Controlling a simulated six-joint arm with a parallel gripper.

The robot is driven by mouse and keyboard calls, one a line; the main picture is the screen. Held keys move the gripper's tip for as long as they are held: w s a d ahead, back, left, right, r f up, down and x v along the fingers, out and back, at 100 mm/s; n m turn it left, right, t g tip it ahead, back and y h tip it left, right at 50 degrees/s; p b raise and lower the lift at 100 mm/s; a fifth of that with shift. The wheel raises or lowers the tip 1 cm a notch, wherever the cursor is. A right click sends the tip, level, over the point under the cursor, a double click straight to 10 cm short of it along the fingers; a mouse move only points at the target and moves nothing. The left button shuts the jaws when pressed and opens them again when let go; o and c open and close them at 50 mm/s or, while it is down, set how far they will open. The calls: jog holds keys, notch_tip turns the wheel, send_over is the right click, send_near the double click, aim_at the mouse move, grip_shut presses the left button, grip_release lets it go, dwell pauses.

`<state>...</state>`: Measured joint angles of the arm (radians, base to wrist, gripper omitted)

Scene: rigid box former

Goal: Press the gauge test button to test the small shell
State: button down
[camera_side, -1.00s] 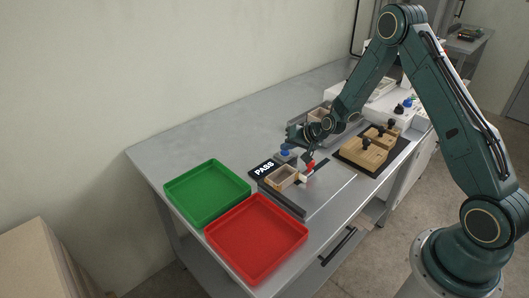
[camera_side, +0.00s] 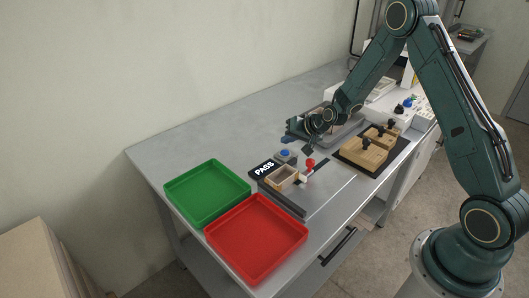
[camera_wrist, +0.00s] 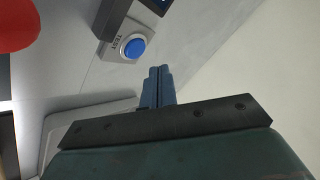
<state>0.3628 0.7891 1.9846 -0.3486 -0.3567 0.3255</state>
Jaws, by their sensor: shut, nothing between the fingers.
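The gauge test button is a blue dome on a small grey box; in the side view the button (camera_side: 285,153) sits just behind the gauge display (camera_side: 265,168), which reads PASS. The wrist view shows the button (camera_wrist: 133,47) with the word TEST beside it, ahead of my fingertips and a little left. The small shell (camera_side: 283,177), a wooden open box, sits in the gauge in front of the display. My gripper (camera_wrist: 160,72) is shut and empty. In the side view it is above the bench, right of the button and apart from it; its fingertips are hard to make out there.
A red-knobbed lever (camera_side: 310,163) stands right of the shell; its red knob fills a corner of the wrist view (camera_wrist: 15,25). A green tray (camera_side: 207,217) and a red tray (camera_side: 256,262) lie at the left. Wooden forms (camera_side: 364,157) sit on a dark mat at right.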

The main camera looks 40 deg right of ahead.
jog(key=shift+r, duration=1.6)
notch_tip(320, 180, up, 10)
jog(key=n+g, duration=0.1)
jog(key=n, duration=0.2)
send_over(288, 153)
jog(key=s+a, duration=0.5)
jog(key=s+a+r+n+g, duration=0.15)
jog(key=s+a+r, duration=0.25)
jog(key=s+r, duration=0.45)
jog(key=s+a+r+n, duration=0.1)
jog(key=s+r, duration=0.1)
jog(key=s, duration=0.9)
jog(key=s+a+r+n+g+h, duration=0.1)
jog(key=s+r+n, duration=0.1)
jog(key=s, duration=1)
jog(key=shift+a+r, duration=0.3)
jog(key=shift+r, duration=0.05)
